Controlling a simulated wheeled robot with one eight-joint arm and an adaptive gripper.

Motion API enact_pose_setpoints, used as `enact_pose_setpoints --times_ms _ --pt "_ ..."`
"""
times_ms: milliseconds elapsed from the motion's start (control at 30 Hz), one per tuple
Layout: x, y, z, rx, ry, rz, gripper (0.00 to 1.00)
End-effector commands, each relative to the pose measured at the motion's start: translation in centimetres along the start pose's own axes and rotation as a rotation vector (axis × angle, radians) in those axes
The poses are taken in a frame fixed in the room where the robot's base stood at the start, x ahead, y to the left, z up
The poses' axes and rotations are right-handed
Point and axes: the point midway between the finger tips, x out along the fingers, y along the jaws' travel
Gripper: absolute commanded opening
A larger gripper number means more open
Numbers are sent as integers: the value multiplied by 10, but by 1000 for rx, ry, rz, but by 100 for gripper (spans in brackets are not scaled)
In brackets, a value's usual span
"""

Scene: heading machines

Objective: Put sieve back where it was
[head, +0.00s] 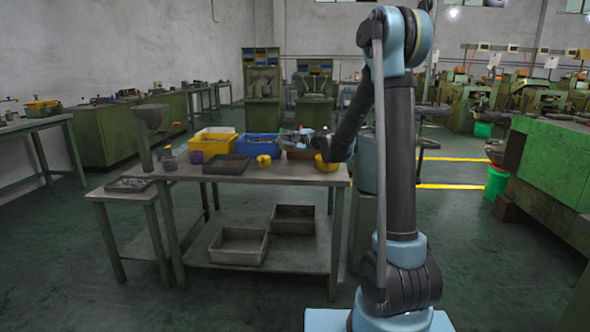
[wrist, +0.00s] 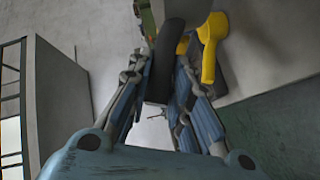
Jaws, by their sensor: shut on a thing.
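In the wrist view, my gripper (wrist: 165,82) is shut, with a dark, curved piece (wrist: 168,50) between its fingers. It looks like the sieve seen edge-on; no mesh can be made out. In the head view, my gripper (head: 301,139) is small, above the back right part of the workbench (head: 270,176), near the blue bin (head: 258,146). The held piece cannot be made out there. A yellow cup-like thing (head: 264,160) stands on the bench. A yellow thing with a handle (wrist: 210,48) shows just right of the fingers in the wrist view.
Two trays lie on the lower shelf. The bench's front strip is clear.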

Motion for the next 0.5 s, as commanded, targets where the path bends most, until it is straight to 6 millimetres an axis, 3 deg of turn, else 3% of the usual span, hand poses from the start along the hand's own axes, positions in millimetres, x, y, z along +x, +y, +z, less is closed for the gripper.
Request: enact_pose_setpoints --times_ms 500 --pt "-5 -2 15 2 -13 6 0"
